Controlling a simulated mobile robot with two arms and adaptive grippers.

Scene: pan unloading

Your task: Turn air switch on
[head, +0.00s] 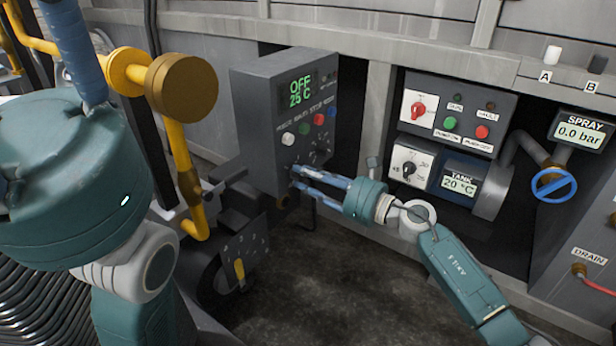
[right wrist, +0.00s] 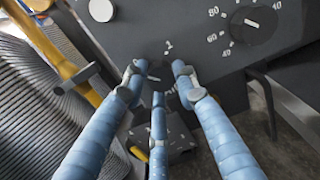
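A dark grey control box (head: 258,125) with an "OFF 25 C" display (head: 301,89) stands in the middle of the head view. Its labels under the display are too small to read for an air switch. My right gripper (head: 292,178) is at the lower front of this box. In the right wrist view its three blue fingers (right wrist: 158,82) are spread around a small dark knob (right wrist: 153,77), below a "1" mark. The knob is partly hidden and contact is unclear. My left gripper's teal body and one blue finger (head: 62,45) show at the left; its fingertips are out of frame.
A yellow pipe (head: 177,150) with a brass cap stands left of the box. A wall panel (head: 465,92) with a red switch (head: 418,108) and a "TANK 20 °C" display is on the right. A blue valve wheel (head: 553,185) sits below the spray display (head: 583,130).

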